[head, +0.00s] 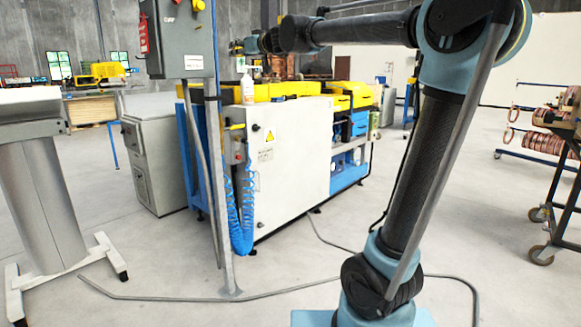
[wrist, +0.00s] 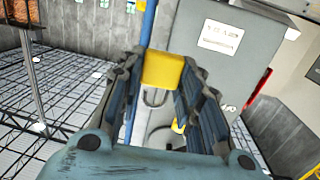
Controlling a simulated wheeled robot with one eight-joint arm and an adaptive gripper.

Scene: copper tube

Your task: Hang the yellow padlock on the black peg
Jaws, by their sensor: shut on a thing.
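The yellow padlock (wrist: 163,71) is between the fingertips of my gripper (wrist: 160,75) in the wrist view. In the head view my gripper (head: 244,46) is small and far off, to the right of the grey electrical cabinet (head: 184,45). In the wrist view the grey cabinet (wrist: 226,52) with a white label is behind and right of the padlock. I cannot pick out the black peg with certainty in either view.
A white and yellow machine (head: 285,150) with a coiled blue hose (head: 240,215) stands beneath my gripper. The cabinet stands on a thin grey post (head: 222,230). A white bottle (head: 247,88) stands on the machine. A cart with copper coils (head: 560,130) is at the right.

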